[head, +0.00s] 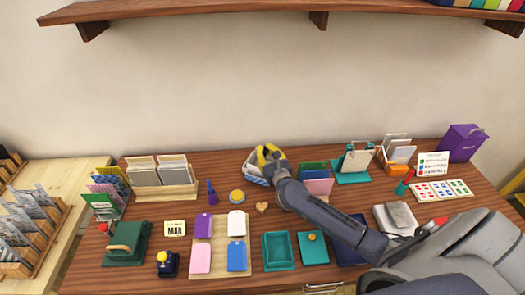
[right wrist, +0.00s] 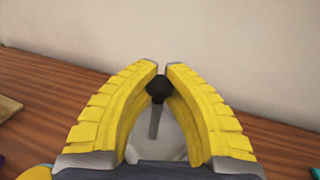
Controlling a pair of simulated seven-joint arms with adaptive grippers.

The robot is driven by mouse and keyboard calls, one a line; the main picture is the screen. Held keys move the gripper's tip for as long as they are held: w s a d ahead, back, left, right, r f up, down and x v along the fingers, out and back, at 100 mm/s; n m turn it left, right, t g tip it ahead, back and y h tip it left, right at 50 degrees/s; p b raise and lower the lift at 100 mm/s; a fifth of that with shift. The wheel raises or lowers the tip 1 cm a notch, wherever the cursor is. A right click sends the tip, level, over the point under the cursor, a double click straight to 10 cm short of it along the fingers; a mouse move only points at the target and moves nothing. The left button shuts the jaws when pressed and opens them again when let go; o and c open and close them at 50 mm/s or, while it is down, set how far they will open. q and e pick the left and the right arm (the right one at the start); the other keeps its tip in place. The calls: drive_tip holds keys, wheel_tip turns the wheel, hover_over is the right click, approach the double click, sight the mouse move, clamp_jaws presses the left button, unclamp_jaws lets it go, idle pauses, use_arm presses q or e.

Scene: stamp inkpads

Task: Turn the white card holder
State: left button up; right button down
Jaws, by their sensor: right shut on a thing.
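The white card holder (head: 252,172) stands at the back middle of the desk, partly hidden by my right gripper. My right gripper (head: 268,153) has yellow fingers and sits over the holder from above. In the right wrist view, my right gripper (right wrist: 161,72) has its fingertips close together around a dark round knob (right wrist: 158,88) on a thin grey stem, with a pale surface below. The knob appears to be the top of the white card holder. My left gripper is not in view.
A wooden card box (head: 165,193) stands left. A shelf (head: 220,10) hangs above.

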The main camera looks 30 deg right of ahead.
drive_tip(key=shift+w+r, duration=0.15)
drive_tip(key=shift+r, duration=0.45)
drive_tip(key=c, duration=1.6)
unclamp_jaws()
drive_tip(key=shift+c, duration=0.2)
drive_tip(key=o, duration=0.5)
drive_tip(key=shift+f, duration=0.25)
drive_tip(key=shift+s+f, duration=0.1)
drive_tip(key=shift+s, duration=0.15)
drive_tip(key=s, duration=0.4)
drive_tip(key=s+a, duration=0.1)
drive_tip(key=s, duration=0.6)
drive_tip(key=shift+s+a, duration=0.15)
drive_tip(key=shift+s, duration=0.2)
